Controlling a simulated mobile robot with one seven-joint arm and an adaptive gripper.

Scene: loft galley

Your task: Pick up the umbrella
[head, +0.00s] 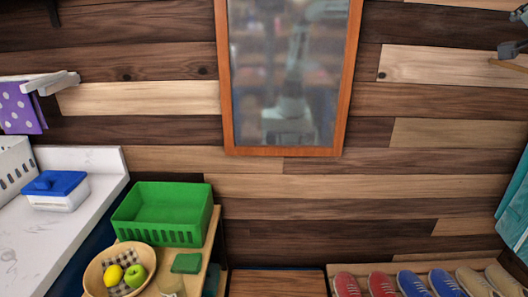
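I see no umbrella that I can make out in the head view. My gripper is not directly in view. A framed mirror (290,75) on the plank wall shows a blurred grey reflection that looks like a robot arm, too unclear to tell a gripper. At the top right edge, a dark grey piece (512,48) with a light wooden bar is cut off, and I cannot tell what it is.
A white counter (25,235) holds a blue-lidded box (57,190). Several shoes (412,283) line a rack at lower right. Turquoise cloth (515,215) hangs at right.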

